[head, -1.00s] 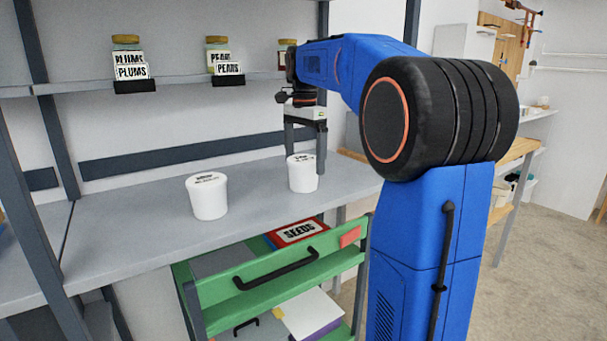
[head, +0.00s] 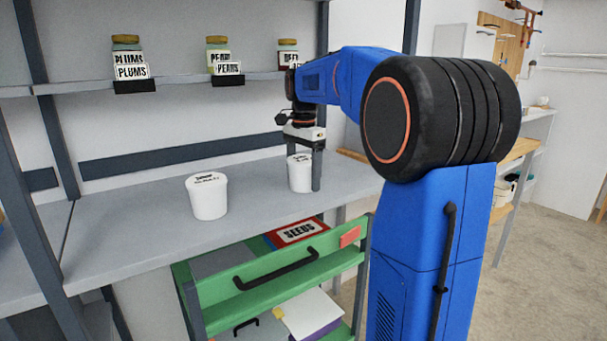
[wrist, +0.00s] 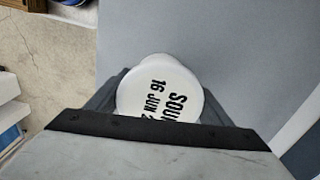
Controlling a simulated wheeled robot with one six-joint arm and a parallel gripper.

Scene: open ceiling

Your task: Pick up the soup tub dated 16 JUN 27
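A white tub (head: 299,176) stands upright on the grey shelf (head: 150,233), below my gripper (head: 303,178). In the wrist view, its round lid (wrist: 158,92) reads "SOU…" and "16 JUN 2…"; the rest of the print is hidden by my gripper body. My gripper is lowered around this tub. One finger shows at its right side in the head view, and the wrist view shows a finger on each side of the lid. The fingers look open, and I cannot tell whether they touch the tub. A second white tub (head: 208,199) stands to the left; its lid print is too small to read.
An upper shelf (head: 185,79) holds jars labelled plums, pears and one partly hidden. A green cart (head: 270,284) with a box marked SEEDS (head: 298,232) stands below the shelf front. A dark post (head: 50,150) rises at left. The shelf between the tubs is clear.

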